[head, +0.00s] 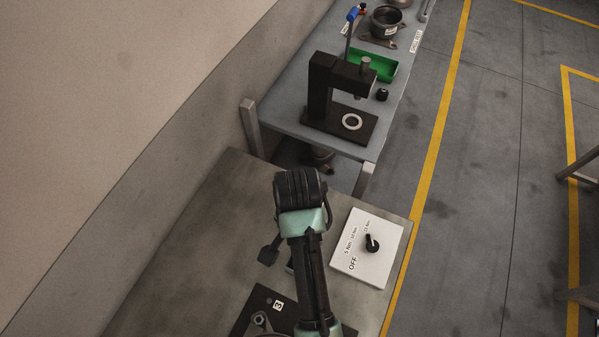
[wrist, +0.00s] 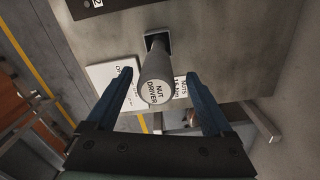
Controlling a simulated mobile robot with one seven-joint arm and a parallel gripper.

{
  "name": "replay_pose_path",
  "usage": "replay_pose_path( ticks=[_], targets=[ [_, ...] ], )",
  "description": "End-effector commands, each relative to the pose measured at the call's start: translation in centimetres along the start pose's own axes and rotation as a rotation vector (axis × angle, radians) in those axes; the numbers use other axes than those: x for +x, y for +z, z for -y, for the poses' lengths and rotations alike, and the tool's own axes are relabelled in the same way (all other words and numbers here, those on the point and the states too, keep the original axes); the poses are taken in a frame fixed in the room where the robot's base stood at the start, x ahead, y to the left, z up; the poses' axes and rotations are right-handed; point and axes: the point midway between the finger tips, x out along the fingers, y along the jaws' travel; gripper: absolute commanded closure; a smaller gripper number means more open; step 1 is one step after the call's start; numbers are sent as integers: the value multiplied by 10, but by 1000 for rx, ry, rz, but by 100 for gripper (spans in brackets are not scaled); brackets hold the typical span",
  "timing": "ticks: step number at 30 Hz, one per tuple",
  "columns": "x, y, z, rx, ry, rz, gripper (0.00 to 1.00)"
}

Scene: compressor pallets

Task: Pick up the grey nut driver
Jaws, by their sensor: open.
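The grey nut driver (wrist: 155,76) is a grey cylinder with a round white end label reading "NUT DRIVER". In the wrist view it stands out of a dark square holder (wrist: 153,37) on the grey bench, its labelled end towards the camera. My gripper (wrist: 157,77) is open, with one blue finger on each side of the driver's handle and visible gaps between. Whether the fingertips reach level with the handle is hard to tell. In the head view my arm covers this area, so I cannot make out the driver there.
A white control panel (head: 383,256) with a black knob sits on the bench (head: 180,262) right of my arm. A dark plate (head: 243,318) marked 3 lies at the bottom. Beyond stands another table (head: 284,108) with a black press (head: 322,86) and a green bin (head: 384,68).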

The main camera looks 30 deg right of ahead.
Motion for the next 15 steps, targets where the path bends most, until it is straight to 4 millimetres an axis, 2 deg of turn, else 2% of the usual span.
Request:
replay_pose_path(
  ticks=[5,15],
  targets=[
    [10,0,-2,1,3,3,14],
    [51,-1,-4,0,1,1,14]
  ],
)
